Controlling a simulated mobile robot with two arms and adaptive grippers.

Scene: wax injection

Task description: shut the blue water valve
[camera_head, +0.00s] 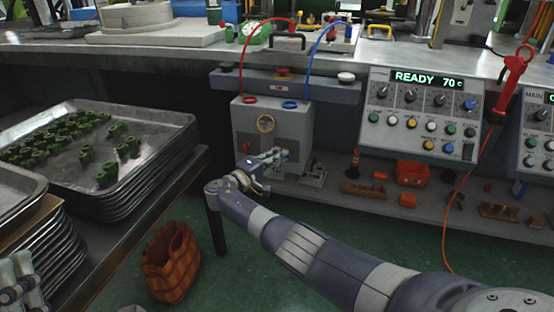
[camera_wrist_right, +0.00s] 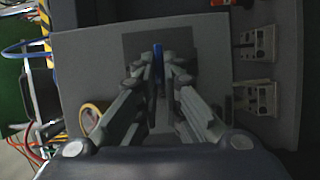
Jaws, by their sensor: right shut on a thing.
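The blue water valve shows in the right wrist view as a narrow blue handle (camera_wrist_right: 158,62) on a dark plate of the grey box. My right gripper (camera_wrist_right: 160,80) is shut on this handle, with a finger on each side of it. In the head view my right gripper (camera_head: 272,156) is at the lower front of the grey box (camera_head: 290,123) and hides the blue valve. My left gripper (camera_head: 20,280) is at the lower left edge of the head view, by the stacked trays; its opening is unclear.
A round gauge (camera_head: 265,124) and red and blue hose rings sit above my right gripper. A control panel (camera_head: 420,112) reading READY stands to the right. A tray (camera_head: 150,112) of green parts is on the left table. A woven basket (camera_head: 172,262) is on the floor.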

